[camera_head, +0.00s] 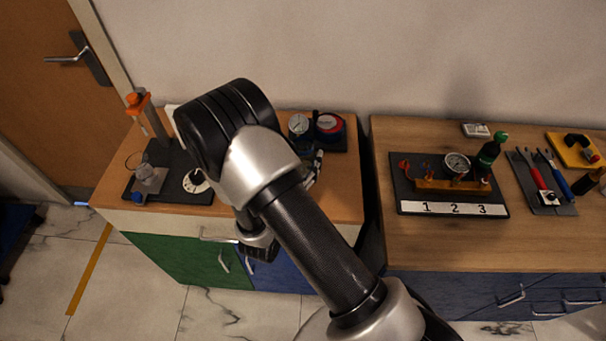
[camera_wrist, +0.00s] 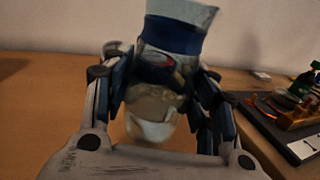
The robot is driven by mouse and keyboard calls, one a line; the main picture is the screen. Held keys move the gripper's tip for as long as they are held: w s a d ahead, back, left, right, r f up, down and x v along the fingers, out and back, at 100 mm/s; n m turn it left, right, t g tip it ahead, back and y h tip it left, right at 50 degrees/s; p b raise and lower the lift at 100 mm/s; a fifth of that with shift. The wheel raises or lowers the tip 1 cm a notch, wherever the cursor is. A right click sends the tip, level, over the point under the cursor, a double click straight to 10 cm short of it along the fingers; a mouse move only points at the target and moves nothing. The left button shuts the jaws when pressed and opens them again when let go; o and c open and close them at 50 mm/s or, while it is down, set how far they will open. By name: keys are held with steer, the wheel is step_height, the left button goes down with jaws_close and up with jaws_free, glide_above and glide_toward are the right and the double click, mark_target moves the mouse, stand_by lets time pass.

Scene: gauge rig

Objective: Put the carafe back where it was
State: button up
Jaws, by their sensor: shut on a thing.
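The carafe (camera_wrist: 172,38) shows in the wrist view as a clear vessel with a blue band, a pale upper part and a whitish bottom. It is between the fingers of my gripper (camera_wrist: 160,82), which is shut on it. It looks slightly tilted. I cannot tell whether its bottom touches the wooden top. In the head view my arm hides the carafe. Only part of my gripper (camera_head: 314,169) shows there, over the right part of the left bench (camera_head: 340,196).
Left of my arm stands a black board (camera_head: 145,186) with an orange-topped post (camera_head: 150,115). The right bench (camera_head: 440,245) holds a numbered gauge rig (camera_head: 452,208) and tools. A gap separates the benches.

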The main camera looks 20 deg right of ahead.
steer(key=shift+f+b, duration=0.75)
steer(key=shift+f, duration=1.65)
steer(key=shift+f, duration=0.2)
steer(key=o, duration=1.3)
